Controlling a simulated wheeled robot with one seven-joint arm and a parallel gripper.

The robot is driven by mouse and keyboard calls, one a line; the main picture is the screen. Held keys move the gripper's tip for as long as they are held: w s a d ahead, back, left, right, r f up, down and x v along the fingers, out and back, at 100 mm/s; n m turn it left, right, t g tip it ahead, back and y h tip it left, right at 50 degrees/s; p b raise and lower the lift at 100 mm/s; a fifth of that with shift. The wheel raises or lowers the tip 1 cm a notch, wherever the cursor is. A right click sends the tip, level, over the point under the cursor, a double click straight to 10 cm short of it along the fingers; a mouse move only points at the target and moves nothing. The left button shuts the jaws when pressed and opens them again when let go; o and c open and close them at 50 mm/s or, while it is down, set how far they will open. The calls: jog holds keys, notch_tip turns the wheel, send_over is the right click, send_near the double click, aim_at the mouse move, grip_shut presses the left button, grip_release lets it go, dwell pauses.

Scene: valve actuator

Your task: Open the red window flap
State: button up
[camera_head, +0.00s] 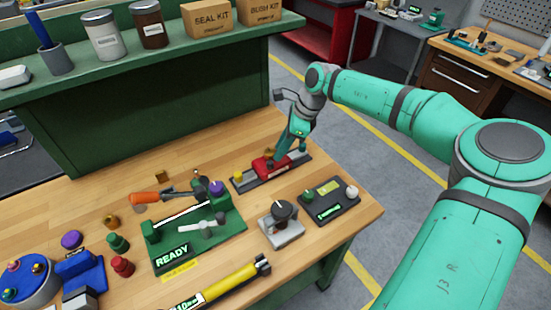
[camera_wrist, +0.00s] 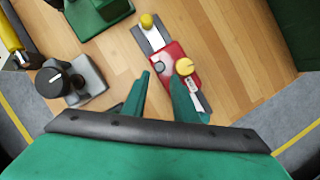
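A red block (camera_head: 268,166) sits on a grey rail (camera_head: 245,185) near the back right of the wooden bench. In the wrist view the red block (camera_wrist: 176,58) carries a small grey round part (camera_wrist: 159,66) and a yellow knob (camera_wrist: 184,66). I cannot make out a separate window flap on it. My gripper (camera_wrist: 161,76) is open, with its two green fingers apart. The fingertips are at the near edge of the red block; contact cannot be told. In the head view my gripper (camera_head: 279,158) points down at the block and partly hides it.
A dark box with a green display (camera_head: 329,200) and a black knob on a grey base (camera_head: 282,220) stand in front of the rail. A green fixture reading READY (camera_head: 172,252) is at left. A green shelf wall (camera_head: 165,115) rises behind. Bare wood lies between.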

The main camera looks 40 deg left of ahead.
aim_at(271, 162)
jog(key=x, duration=0.4)
jog(key=shift+s+a+f, duration=0.15)
jog(key=shift+s+a, duration=0.05)
jog(key=shift+s, duration=0.15)
jog(key=shift+x, duration=0.85)
jog(key=shift+w, duration=0.2)
grip_shut()
